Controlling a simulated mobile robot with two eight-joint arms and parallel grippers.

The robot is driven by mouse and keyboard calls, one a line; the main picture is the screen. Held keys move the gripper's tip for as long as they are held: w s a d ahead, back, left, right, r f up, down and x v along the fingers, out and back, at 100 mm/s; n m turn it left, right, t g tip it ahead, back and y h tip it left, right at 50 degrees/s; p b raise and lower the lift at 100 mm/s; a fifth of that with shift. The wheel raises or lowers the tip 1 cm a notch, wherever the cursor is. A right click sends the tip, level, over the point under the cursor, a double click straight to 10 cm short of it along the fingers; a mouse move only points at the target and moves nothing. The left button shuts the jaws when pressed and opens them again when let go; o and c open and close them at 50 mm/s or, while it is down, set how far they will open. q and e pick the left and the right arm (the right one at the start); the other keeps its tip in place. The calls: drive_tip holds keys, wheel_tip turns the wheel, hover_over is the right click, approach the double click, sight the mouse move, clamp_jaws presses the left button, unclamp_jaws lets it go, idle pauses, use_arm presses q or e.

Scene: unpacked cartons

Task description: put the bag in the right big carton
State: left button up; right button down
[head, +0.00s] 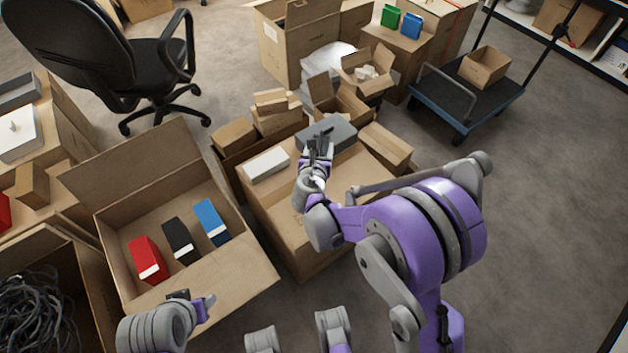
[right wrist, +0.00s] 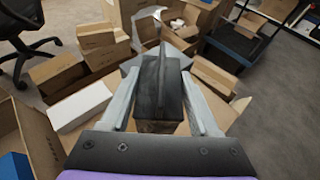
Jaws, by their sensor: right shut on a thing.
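The dark grey bag (head: 338,134) is at the far side of the right big carton (head: 290,228), close to its top. My right gripper (head: 318,146) reaches over this carton and is shut on the bag. In the right wrist view the bag (right wrist: 158,82) rises dark between the two fingers. Whether the bag's underside touches anything is hidden. My left gripper (head: 196,302) is low at the left, by the near edge of the left open carton, apart from the bag; its jaw opening is unclear.
The left open carton (head: 258,277) holds a red, a black and a blue binder. A white box (head: 267,165) lies at the right carton's left side. Small cartons (head: 272,102) crowd behind. A cart (head: 470,95) stands back right; floor at right is clear.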

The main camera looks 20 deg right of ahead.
drive_tip(key=f, duration=0.2)
drive_tip(key=f+b, duration=0.1)
drive_tip(key=f, duration=0.2)
drive_tip(key=f+b, duration=0.1)
drive_tip(key=f, duration=0.2)
drive_tip(key=shift+w+f, duration=0.2)
drive_tip(key=shift+w, duration=0.1)
use_arm(q)
drive_tip(key=x, duration=0.2)
drive_tip(key=s+b+x, duration=0.1)
drive_tip(key=x, duration=0.1)
drive_tip(key=shift+w+f, duration=0.1)
drive_tip(key=shift+f, duration=0.5)
use_arm(e)
wheel_tip(320, 180, down, 4)
drive_tip(key=shift+r, duration=0.1)
use_arm(q)
drive_tip(key=shift+b, duration=0.3)
use_arm(e)
drive_tip(key=shift+f, duration=0.25)
drive_tip(key=shift+c, duration=0.6)
unclamp_jaws()
use_arm(q)
drive_tip(key=shift+f, duration=0.15)
use_arm(e)
drive_tip(key=shift+r, duration=0.15)
